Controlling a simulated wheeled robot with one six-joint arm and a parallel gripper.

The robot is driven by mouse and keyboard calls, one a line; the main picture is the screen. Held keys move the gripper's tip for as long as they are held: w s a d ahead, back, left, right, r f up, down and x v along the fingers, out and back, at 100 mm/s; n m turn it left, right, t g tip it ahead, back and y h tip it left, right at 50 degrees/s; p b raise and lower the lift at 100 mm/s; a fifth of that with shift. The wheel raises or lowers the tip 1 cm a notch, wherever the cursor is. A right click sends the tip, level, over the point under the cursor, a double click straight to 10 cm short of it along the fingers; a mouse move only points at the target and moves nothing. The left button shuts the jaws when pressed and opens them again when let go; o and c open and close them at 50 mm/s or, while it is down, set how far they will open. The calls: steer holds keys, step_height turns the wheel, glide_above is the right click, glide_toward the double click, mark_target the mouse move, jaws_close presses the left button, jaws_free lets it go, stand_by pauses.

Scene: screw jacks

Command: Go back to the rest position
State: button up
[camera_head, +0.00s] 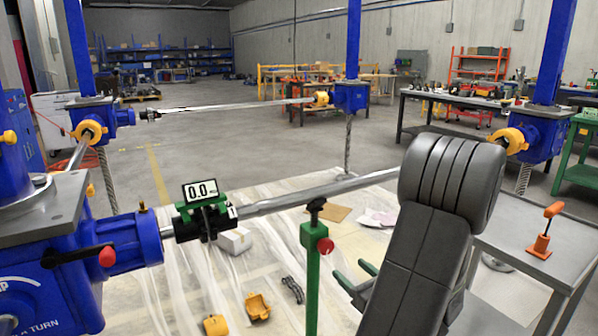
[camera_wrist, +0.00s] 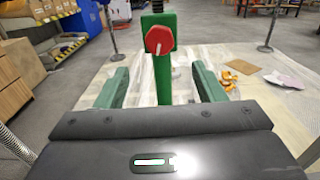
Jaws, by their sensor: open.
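My gripper (camera_head: 357,283) is in the middle right of the head view, at the end of my dark grey arm. Its two green fingers are apart with nothing between them. The wrist view also shows the open gripper (camera_wrist: 160,88) from behind. A green post (camera_head: 313,268) with a red knob (camera_head: 326,245) stands just left of the fingers in the head view. In the wrist view the green post (camera_wrist: 163,70) stands upright beyond the fingers, with its red knob (camera_wrist: 158,40) facing me. Contact between fingers and post cannot be told.
A steel shaft (camera_head: 300,196) runs from the blue jack (camera_head: 60,265) past the post top. A digital gauge (camera_head: 201,191) sits on it. A grey table (camera_head: 545,235) with an orange clamp (camera_head: 545,232) stands right. Yellow parts (camera_head: 258,306) lie on the floor sheet.

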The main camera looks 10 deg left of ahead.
mark_target(328, 250)
steer(key=b+x, duration=0.1)
steer(key=x, duration=1)
steer(key=shift+w+a+b, duration=0.15)
steer(key=shift+b, duration=0.2)
steer(key=shift+n+b, duration=0.3)
steer(key=shift+r, duration=0.1)
